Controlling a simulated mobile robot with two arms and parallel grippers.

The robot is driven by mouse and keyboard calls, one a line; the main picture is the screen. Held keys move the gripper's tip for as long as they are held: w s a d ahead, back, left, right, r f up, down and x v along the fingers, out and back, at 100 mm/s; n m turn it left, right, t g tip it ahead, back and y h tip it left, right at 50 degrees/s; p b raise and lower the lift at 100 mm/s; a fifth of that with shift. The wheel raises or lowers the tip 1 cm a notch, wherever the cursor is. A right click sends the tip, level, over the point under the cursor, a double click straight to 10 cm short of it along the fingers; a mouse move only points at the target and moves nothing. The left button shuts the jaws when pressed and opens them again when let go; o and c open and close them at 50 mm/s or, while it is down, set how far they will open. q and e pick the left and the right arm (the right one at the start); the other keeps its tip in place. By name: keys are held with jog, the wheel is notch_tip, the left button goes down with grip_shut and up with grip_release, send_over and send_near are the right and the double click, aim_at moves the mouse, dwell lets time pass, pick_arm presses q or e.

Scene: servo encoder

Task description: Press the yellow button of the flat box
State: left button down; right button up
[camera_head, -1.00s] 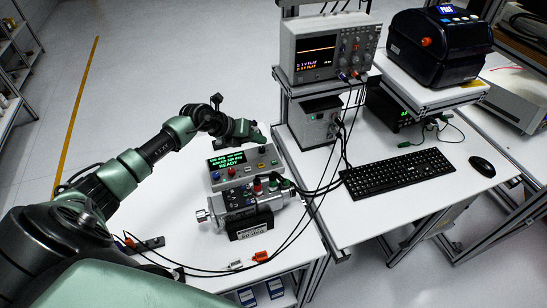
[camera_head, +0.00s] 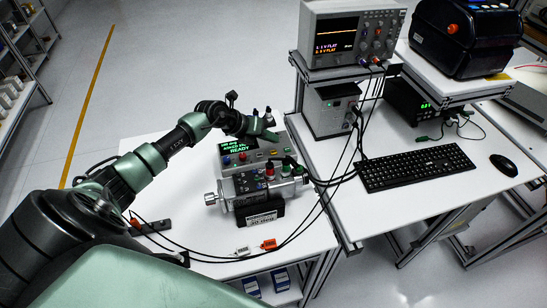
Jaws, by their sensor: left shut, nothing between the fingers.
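The flat box (camera_head: 252,165) is a grey unit with a lit green text display reading READY. It lies on the left white table, behind the silver servo encoder unit (camera_head: 262,184). Its front row has blue, red and pale buttons, and the yellow button (camera_head: 273,153) is toward the right. My left gripper (camera_head: 275,134) is shut and empty. It appears just above the far edge of the box, behind the yellow button in the picture. A gap to the button seems to show, but its height is hard to tell. My right gripper is not in view.
Black cables run from the encoder to the oscilloscope stand (camera_head: 330,108). Orange and white connectors (camera_head: 268,244) lie at the table's front. A keyboard (camera_head: 415,167) and mouse (camera_head: 503,165) lie on the right table.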

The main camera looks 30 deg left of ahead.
aim_at(271, 153)
pick_arm(q)
notch_tip(271, 153, down, 3)
jog(key=shift+r+b, duration=0.2)
jog(key=shift+b, duration=0.35)
jog(key=shift+f, duration=0.25)
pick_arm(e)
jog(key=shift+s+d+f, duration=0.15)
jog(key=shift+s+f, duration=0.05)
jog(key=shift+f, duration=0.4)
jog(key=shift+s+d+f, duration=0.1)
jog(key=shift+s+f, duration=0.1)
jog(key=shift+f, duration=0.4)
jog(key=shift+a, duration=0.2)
pick_arm(q)
jog(key=shift+f, duration=0.1)
jog(key=shift+f+b, duration=0.3)
jog(key=shift+b, duration=0.05)
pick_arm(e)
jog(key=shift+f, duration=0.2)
